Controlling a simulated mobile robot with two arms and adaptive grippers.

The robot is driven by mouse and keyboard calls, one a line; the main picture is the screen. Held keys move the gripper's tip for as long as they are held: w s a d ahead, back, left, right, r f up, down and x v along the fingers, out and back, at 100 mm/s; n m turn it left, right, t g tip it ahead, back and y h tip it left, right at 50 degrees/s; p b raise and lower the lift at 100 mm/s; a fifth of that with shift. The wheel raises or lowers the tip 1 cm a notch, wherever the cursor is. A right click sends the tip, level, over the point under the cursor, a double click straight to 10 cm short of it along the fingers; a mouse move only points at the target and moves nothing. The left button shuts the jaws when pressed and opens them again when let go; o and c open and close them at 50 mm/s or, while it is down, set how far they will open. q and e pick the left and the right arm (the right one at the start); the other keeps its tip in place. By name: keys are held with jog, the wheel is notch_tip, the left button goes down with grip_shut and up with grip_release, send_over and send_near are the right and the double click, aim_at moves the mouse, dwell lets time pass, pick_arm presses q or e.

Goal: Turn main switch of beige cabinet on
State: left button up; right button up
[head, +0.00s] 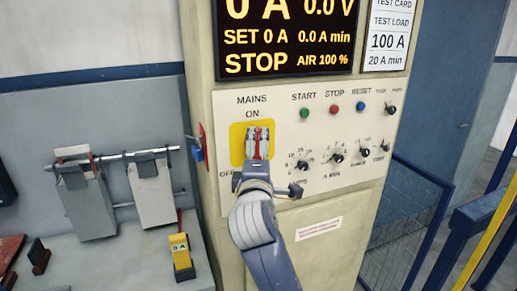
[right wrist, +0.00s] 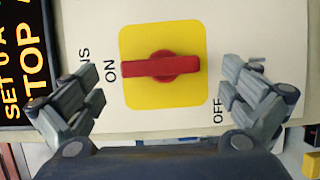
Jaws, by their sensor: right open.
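The beige cabinet (head: 222,205) stands in the middle of the head view. Its main switch has a yellow plate (head: 237,143) and a red handle (head: 258,139), under the words MAINS and ON. In the right wrist view, the red handle (right wrist: 160,67) lies along the line to the ON label, its longer end towards ON. OFF is printed off the plate's opposite corner. My right gripper (right wrist: 162,85) is open in front of the switch, its fingers apart at the ON and OFF ends, not closed on the handle. It partly covers the switch in the head view. My left gripper is not in view.
The display (head: 285,38) reads STOP and 0 A. Push buttons (head: 334,107) and small black knobs (head: 338,155) sit right of the switch. A red bracket with a blue padlock (head: 197,150) is close at its left. A blue mesh barrier (head: 405,215) stands right of the cabinet.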

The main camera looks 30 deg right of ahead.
jog(key=v, duration=0.6)
jog(key=shift+s, duration=0.15)
jog(key=shift+a, duration=0.1)
